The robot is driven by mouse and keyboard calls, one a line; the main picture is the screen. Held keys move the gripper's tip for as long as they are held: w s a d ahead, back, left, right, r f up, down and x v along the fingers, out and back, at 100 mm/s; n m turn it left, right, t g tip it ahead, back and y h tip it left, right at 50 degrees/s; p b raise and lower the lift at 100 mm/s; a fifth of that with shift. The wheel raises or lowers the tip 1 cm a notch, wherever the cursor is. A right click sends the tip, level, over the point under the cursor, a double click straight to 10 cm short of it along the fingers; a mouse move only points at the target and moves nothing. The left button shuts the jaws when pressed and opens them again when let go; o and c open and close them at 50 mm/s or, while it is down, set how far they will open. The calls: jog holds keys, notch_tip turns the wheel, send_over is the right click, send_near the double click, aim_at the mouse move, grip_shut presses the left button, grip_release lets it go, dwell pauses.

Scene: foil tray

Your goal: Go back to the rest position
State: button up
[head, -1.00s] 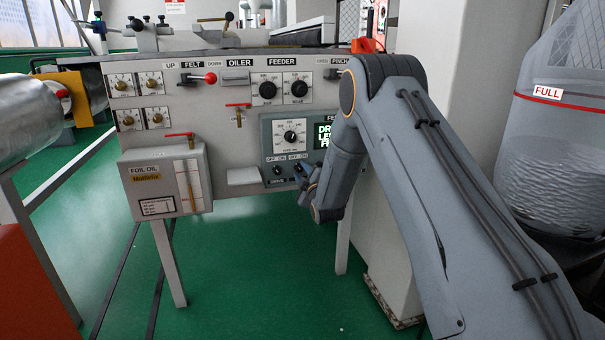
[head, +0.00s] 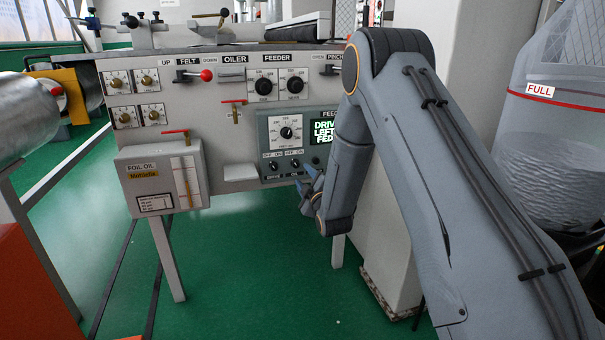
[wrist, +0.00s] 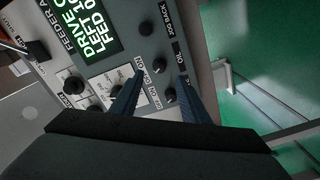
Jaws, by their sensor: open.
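My gripper (head: 308,184) is in front of the lower part of the feeder control box (head: 262,135), just right of its two small switches. Its jaws are open and nothing is seen between them. In the wrist view the two blue fingers (wrist: 157,98) point at the box's lower edge, with small black knobs (wrist: 155,66) between and beside them. The lit display (head: 323,131) reads partly "DRIVE LEFT FED"; my arm covers its right side in the head view. I cannot tell the exact gap between fingertips and panel.
The foil oil box (head: 160,182) with its red-handled valve hangs at the panel's left. A metal roll (head: 28,115) is at far left. A bag marked FULL (head: 545,130) stands at right. Green floor (head: 250,270) below the panel is open between the legs.

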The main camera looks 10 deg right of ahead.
jog(key=shift+s, duration=0.1)
jog(key=s+a+r+m+g, duration=0.2)
jog(key=s+a+m+g, duration=0.15)
jog(key=s, duration=0.45)
jog(key=s+a+r+m+g, duration=0.25)
jog(key=s+g, duration=0.25)
jog(key=s, duration=0.3)
jog(key=s+d+r+m+g+h, duration=0.15)
jog(key=s+g, duration=0.35)
jog(key=s, duration=1.4)
jog(key=s+d+r+m+g+h, duration=0.1)
jog(key=s+r+m+g, duration=0.2)
jog(key=s, duration=1.6)
jog(key=d+r+m+g+p, duration=0.1)
jog(key=d+r+m+p, duration=0.2)
jog(key=d+r+p, duration=0.7)
jog(key=shift+d+r+p, duration=0.2)
jog(key=shift+r+p, duration=0.65)
jog(key=shift+p, duration=4.8)
jog(key=shift+w+m, duration=0.1)
jog(key=shift+m, duration=0.15)
